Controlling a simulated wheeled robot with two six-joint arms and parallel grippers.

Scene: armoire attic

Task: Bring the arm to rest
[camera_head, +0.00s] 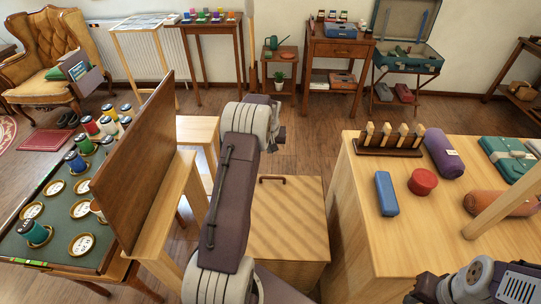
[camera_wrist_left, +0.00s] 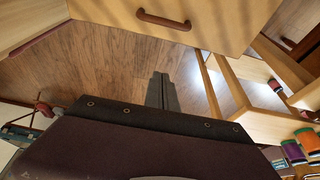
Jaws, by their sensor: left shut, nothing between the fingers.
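My left arm (camera_head: 230,190) reaches up through the middle of the head view, bent at a pale grey joint. Its gripper fingers are hidden there. In the left wrist view, the left gripper (camera_wrist_left: 162,90) shows as two dark fingers close together, shut and empty, over the wooden floor (camera_wrist_left: 110,62). It touches nothing that I can see. Parts of my right arm (camera_head: 490,284) show at the bottom right of the head view, and its fingers are out of the picture.
A wooden cabinet (camera_head: 288,232) with a brown handle stands beside my left arm. To the left, an upright brown panel (camera_head: 133,165) borders a table with thread spools (camera_head: 76,163). To the right, a table (camera_head: 365,237) holds a red puck (camera_head: 422,182) and a blue block (camera_head: 386,194).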

